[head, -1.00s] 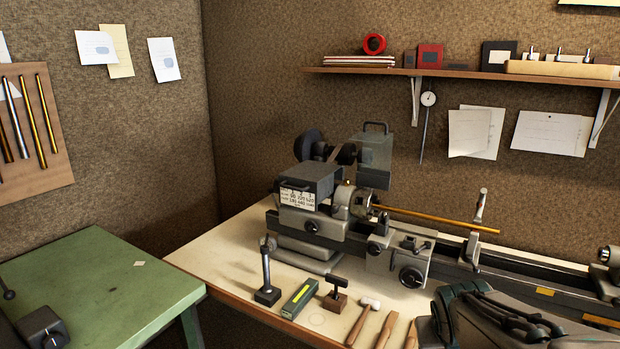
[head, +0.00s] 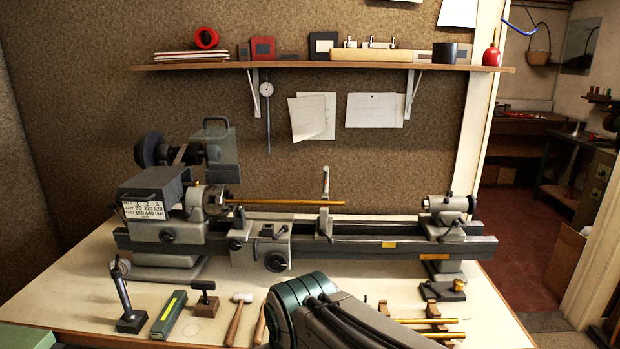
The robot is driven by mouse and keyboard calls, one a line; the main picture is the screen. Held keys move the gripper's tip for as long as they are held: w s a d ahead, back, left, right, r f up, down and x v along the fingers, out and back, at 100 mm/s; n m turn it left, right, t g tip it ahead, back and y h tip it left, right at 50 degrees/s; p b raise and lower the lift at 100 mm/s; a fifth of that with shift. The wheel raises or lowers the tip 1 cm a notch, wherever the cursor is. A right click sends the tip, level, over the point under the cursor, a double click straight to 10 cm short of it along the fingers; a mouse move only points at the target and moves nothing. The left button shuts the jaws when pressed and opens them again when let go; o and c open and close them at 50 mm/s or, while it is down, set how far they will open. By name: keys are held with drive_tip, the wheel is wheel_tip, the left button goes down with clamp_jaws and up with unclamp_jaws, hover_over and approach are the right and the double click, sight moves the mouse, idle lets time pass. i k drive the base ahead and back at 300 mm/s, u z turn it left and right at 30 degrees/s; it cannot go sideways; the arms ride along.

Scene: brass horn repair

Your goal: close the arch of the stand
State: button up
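A grey stand (head: 325,213) sits on the lathe bed, right of the carriage. A thin brass rod (head: 280,202) runs from the lathe chuck (head: 213,198) to this stand. The upper piece of the stand, which looks like its arch (head: 326,180), sticks up above the rod, and no closed loop shows over the rod. The fine parts of its hinge are too small to tell. My gripper is not in view; only a link of my arm shows at the bottom middle, in front of the bench.
The lathe bed (head: 355,228) runs along the bench (head: 85,285), with a tailstock (head: 447,215) at its right end. A small upright post (head: 122,292), a green box (head: 169,315) and a hammer (head: 239,315) lie along the front. A shelf (head: 300,67) hangs above. A doorway opens at right.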

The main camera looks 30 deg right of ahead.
sight(326, 182)
drive_tip(key=u, duration=0.3)
drive_tip(key=i, duration=1.2)
drive_tip(key=z, duration=0.3)
